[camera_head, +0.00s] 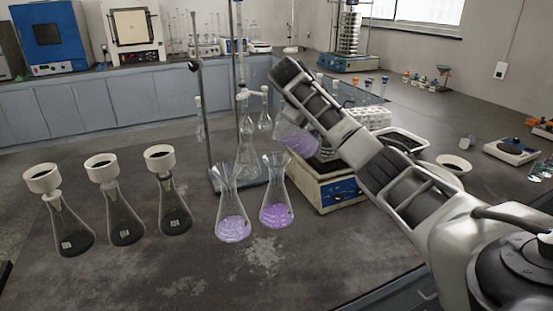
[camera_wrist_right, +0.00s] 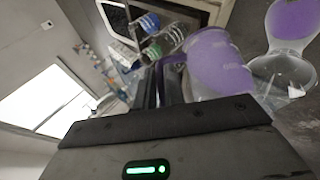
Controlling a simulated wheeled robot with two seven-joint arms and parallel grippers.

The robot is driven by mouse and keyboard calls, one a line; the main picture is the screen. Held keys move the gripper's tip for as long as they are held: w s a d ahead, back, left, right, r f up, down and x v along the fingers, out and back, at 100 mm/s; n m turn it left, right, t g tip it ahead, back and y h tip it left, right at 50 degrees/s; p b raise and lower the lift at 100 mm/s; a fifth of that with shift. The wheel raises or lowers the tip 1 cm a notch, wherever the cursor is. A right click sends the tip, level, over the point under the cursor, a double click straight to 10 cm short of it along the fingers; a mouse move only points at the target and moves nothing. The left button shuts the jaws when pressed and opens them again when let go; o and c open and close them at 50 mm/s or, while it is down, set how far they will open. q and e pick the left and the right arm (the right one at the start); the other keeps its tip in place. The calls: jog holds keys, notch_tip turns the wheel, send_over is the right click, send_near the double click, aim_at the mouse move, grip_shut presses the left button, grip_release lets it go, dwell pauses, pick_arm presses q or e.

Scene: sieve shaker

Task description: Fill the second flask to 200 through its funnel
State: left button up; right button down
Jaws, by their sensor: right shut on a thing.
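My right gripper (camera_head: 292,88) is shut on a clear beaker (camera_head: 297,139) of purple liquid, tilted above and right of the right-hand purple flask. In the right wrist view the beaker (camera_wrist_right: 217,64) and its handle are close to the fingers (camera_wrist_right: 165,88). Two conical flasks hold purple liquid, one on the left (camera_head: 233,226) and one on the right (camera_head: 276,214). A clear funnel (camera_head: 227,176) sits in the left one and another (camera_head: 274,163) in the right one. I see no clear stream; the level marks are too small to read. My left gripper is not in view.
Several dark flasks (camera_head: 125,225) with white filter funnels stand at the left. A retort stand (camera_head: 208,130) with glassware rises behind the purple flasks. The front of the bench (camera_head: 200,275) is clear.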

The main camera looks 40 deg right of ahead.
jog(key=shift+w+a+r+n+g+h, duration=0.1)
jog(key=shift+w+a+n+g+h, duration=0.1)
jog(key=shift+a+h, duration=0.4)
jog(key=shift+w+a+r+n+g+h, duration=0.1)
jog(key=shift+a+g+h, duration=0.15)
jog(key=shift+h, duration=0.55)
dwell(5.3)
jog(key=shift+s+d, duration=0.1)
jog(key=shift+d, duration=0.25)
jog(key=y, duration=0.1)
jog(key=d+t+y, duration=0.1)
jog(key=shift+s+f+y, duration=0.15)
jog(key=shift+s+y, duration=0.1)
jog(key=shift+y, duration=0.15)
jog(key=shift+d+f+m+y, duration=0.25)
jog(key=shift+f+m+y, duration=0.05)
jog(key=shift+f+m, duration=0.1)
jog(key=s+d+f+m+t+y, duration=0.1)
jog(key=s+d+f+t+y, duration=0.1)
jog(key=d+f+y, duration=0.3)
jog(key=shift+s+d+f+m+t+y, duration=0.25)
jog(key=shift+d+m+t+y, duration=0.25)
jog(key=shift+y, duration=0.7)
